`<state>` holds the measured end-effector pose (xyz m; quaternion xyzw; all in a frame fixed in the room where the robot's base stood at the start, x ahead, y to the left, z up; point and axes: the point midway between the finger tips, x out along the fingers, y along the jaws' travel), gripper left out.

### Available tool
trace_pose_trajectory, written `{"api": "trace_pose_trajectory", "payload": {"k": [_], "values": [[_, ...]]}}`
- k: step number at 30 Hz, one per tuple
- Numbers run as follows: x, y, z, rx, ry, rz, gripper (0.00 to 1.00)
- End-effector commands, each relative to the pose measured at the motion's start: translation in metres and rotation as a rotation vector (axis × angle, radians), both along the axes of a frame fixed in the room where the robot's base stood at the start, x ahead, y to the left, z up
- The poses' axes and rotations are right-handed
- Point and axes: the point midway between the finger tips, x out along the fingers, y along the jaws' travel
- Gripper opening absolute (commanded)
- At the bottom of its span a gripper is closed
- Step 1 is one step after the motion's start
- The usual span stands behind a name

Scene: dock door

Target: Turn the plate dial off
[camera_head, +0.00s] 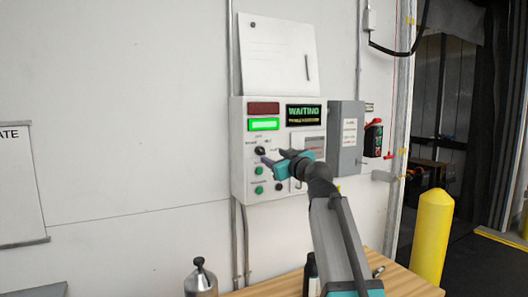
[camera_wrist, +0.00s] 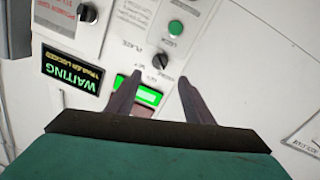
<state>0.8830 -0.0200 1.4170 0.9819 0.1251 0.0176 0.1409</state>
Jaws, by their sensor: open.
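The plate dial, a small black knob (camera_head: 261,150), is on the left part of a white control panel (camera_head: 238,178), above green buttons. In the wrist view, turned upside down, the dial (camera_wrist: 162,61) shows just beyond and between my fingertips, with small lettering around it. I cannot tell which setting it points to. My gripper (camera_head: 272,157) is open in front of the panel, near the dial; its two dark fingers (camera_wrist: 159,80) have nothing between them. I cannot tell whether they touch the dial.
The panel carries a lit green lamp (camera_head: 264,124), a dark red lamp (camera_head: 263,108), a WAITING display (camera_head: 303,115) and a green button (camera_head: 259,170). A grey box (camera_head: 346,138) is to the right. A wooden table (camera_head: 400,283) and a yellow bollard (camera_head: 433,235) are below.

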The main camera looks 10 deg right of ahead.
Motion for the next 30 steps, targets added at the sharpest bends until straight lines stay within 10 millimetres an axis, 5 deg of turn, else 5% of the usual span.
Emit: {"api": "trace_pose_trajectory", "payload": {"k": [21, 30], "values": [[0.083, 0.019, 0.002, 0.0, 0.001, -0.001, 0.47], [0.101, 0.024, 0.001, 0.001, 0.0, -0.002, 0.47]]}}
